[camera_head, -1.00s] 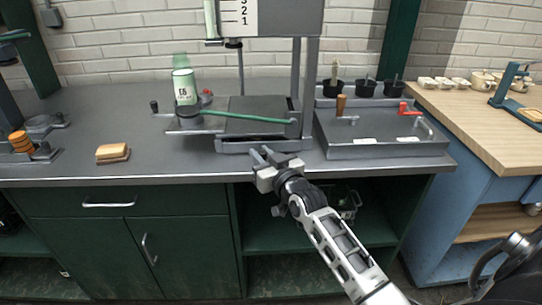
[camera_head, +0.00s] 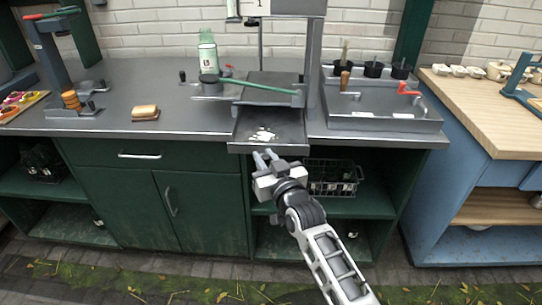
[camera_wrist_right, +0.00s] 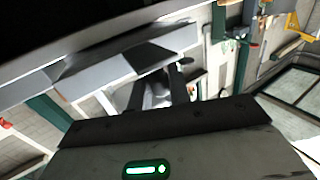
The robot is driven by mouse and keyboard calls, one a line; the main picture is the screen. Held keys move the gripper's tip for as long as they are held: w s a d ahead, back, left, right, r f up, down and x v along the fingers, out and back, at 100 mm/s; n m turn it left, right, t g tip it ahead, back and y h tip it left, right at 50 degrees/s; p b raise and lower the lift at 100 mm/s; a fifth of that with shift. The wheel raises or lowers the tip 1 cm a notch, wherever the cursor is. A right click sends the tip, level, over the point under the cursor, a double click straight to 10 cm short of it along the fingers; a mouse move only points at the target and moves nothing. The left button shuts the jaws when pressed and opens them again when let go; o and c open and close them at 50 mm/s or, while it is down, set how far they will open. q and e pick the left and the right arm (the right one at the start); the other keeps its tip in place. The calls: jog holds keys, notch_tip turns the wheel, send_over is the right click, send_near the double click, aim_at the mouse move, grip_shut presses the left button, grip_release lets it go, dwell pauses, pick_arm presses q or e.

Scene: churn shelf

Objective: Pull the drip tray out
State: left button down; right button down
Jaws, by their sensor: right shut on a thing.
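The drip tray (camera_head: 282,128) is a flat dark grey tray with a raised front edge and a pale white patch of residue on it. It sticks out from under the churn machine (camera_head: 270,92), over the counter's front edge. My right gripper (camera_head: 266,157) is at the tray's front edge, shut on it. In the right wrist view the fingers (camera_wrist_right: 158,95) reach to a grey metal edge; the exact contact is hard to see. My left gripper is not in view.
A green-white bottle (camera_head: 207,55) stands behind on the counter. A grey sink unit (camera_head: 385,115) with a red tap is at the right. A wire basket (camera_head: 332,178) sits on the shelf below, behind my right arm.

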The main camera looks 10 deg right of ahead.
jog(key=c, duration=1.3)
grip_release()
jog(key=shift+c, duration=0.2)
jog(key=s+d, duration=0.3)
jog(key=s, duration=1.2)
jog(key=shift+s+b, duration=0.25)
jog(key=shift+b, duration=0.05)
jog(key=shift+d, duration=0.1)
jog(key=s+f+g, duration=0.7)
jog(key=s+f, duration=0.7)
jog(key=f, duration=0.3)
jog(key=shift+s+d+n, duration=0.2)
jog(key=shift+d+n, duration=0.1)
jog(key=shift+d, duration=0.05)
